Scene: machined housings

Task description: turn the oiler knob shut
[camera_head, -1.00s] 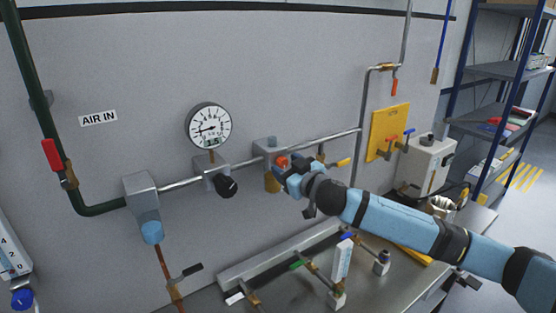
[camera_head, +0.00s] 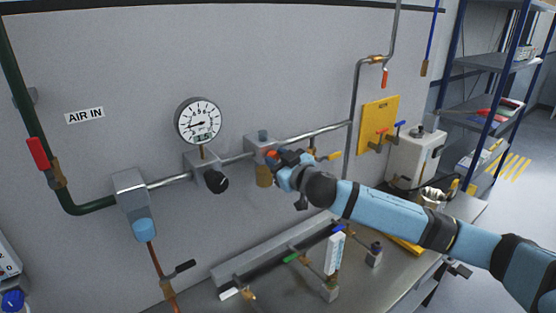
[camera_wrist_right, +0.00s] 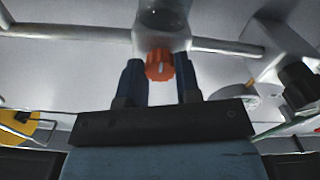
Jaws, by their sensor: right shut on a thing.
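The oiler (camera_head: 255,148) is a grey block on the wall pipe with an amber bowl (camera_head: 263,176) below it. Its orange-red knob (camera_head: 271,154) faces out from the block. My right gripper (camera_head: 279,160) reaches it from the right and covers part of it. In the right wrist view the ridged knob (camera_wrist_right: 160,67) sits between the two dark blue fingers of the right gripper (camera_wrist_right: 159,75), with a pale mark on its face. The gripper is shut on the knob. The oiler body (camera_wrist_right: 162,20) shows just beyond it. My left gripper is not in view.
A regulator with a black knob (camera_head: 215,181) and a round gauge (camera_head: 200,121) are left of the oiler. Below, a bench (camera_head: 370,275) carries valves and fittings.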

